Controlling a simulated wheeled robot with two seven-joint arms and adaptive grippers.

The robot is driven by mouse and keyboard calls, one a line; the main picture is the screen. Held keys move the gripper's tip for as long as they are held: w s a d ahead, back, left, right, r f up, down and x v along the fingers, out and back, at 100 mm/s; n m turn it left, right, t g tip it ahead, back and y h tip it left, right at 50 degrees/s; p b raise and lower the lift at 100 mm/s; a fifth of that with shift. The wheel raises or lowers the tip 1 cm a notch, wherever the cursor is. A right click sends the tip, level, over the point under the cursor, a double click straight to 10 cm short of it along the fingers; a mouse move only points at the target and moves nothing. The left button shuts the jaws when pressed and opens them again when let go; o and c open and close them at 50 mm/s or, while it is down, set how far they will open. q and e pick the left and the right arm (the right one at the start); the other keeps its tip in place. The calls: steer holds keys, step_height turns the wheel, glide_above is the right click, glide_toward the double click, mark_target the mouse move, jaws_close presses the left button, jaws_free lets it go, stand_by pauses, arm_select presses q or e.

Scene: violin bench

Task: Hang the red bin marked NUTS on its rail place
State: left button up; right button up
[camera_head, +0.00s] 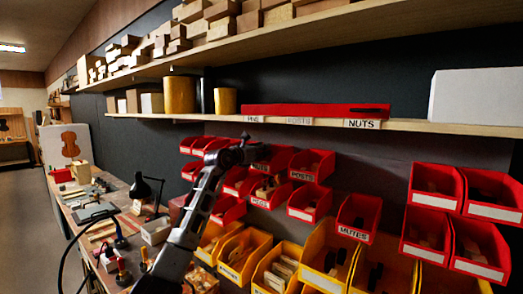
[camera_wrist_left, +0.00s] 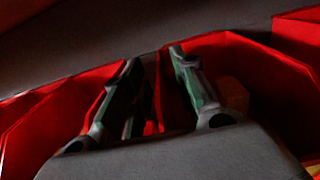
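A white label reading NUTS (camera_head: 362,124) shows on the front edge of the upper shelf, below a long low red shape (camera_head: 315,110); I cannot tell whether that is one bin or several. My left gripper (camera_head: 250,148) is raised in front of the rows of red bins, just under the shelf. In the left wrist view its two fingers (camera_wrist_left: 156,58) are apart, with red bin walls (camera_wrist_left: 240,65) behind and around them. I cannot tell whether they touch a wall. No hanging red bin can be clearly read as NUTS. My right gripper is not in view.
Red bins hang on the dark wall, including POSTS (camera_head: 302,176) and MUTES (camera_head: 353,233), with yellow bins (camera_head: 240,255) below. The wooden shelf (camera_head: 220,117) overhangs them closely and carries a white box (camera_head: 476,97). A cluttered bench (camera_head: 120,222) with a black lamp stands left.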

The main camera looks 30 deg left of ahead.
arm_select(q)
jaws_close()
stand_by(0.8)
